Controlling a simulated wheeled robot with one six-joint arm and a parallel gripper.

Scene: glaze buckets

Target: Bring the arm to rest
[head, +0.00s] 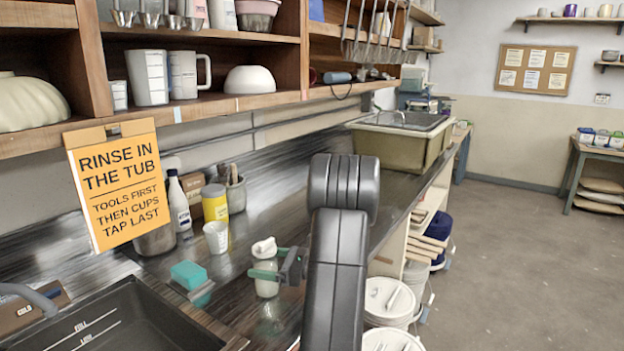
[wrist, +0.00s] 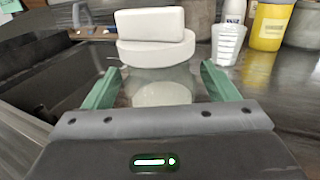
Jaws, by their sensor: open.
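The bottle seems to stand upright on the counter. My arm hides part of the counter to the right.
A teal sponge (head: 189,274), a white cup (head: 216,238) and a yellow jar (head: 215,203) stand left of the bottle. A dark sink (head: 120,325) is at front left. A hanging orange sign (head: 118,185) and shelves (head: 235,104) are above. A tub (head: 395,145) stands farther back.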

